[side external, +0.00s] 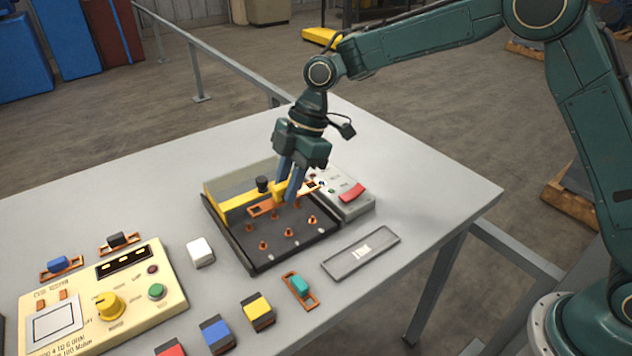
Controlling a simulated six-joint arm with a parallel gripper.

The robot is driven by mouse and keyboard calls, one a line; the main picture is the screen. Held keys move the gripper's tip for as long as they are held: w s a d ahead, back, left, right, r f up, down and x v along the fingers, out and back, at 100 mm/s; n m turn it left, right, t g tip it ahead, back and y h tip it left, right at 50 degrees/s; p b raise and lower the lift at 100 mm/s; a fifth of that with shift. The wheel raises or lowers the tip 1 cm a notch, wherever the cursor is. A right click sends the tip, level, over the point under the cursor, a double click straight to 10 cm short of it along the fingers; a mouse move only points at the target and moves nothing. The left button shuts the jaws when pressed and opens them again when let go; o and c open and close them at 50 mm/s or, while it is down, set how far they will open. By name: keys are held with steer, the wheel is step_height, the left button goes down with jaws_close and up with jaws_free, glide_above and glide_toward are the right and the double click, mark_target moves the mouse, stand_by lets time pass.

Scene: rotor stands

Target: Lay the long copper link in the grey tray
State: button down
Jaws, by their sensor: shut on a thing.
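The long copper link (265,209) is a flat orange strip with slotted ends, above the black terminal base (263,262). My gripper (287,197) points down over the base, with its blue-grey fingers shut on the middle of the link and hiding that part. I cannot tell whether the link still touches the studs below it. The grey tray (345,266) is a shallow rectangle with a label inside. It lies on the table to the right of the base and is empty.
A yellow bar (236,203) and a clear panel stand at the base's back. A grey box with a red switch (351,192) adjoins its right. Short links with teal (300,284), blue and black handles, coloured blocks and a cream control panel (130,310) lie around. The table's right end is clear.

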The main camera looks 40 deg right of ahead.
mark_target(285, 235)
steer(key=shift+f, duration=4.6)
steer(key=shift+f, duration=0.15)
steer(key=c, duration=1.2)
jaws_free()
steer(key=shift+v, duration=6.9)
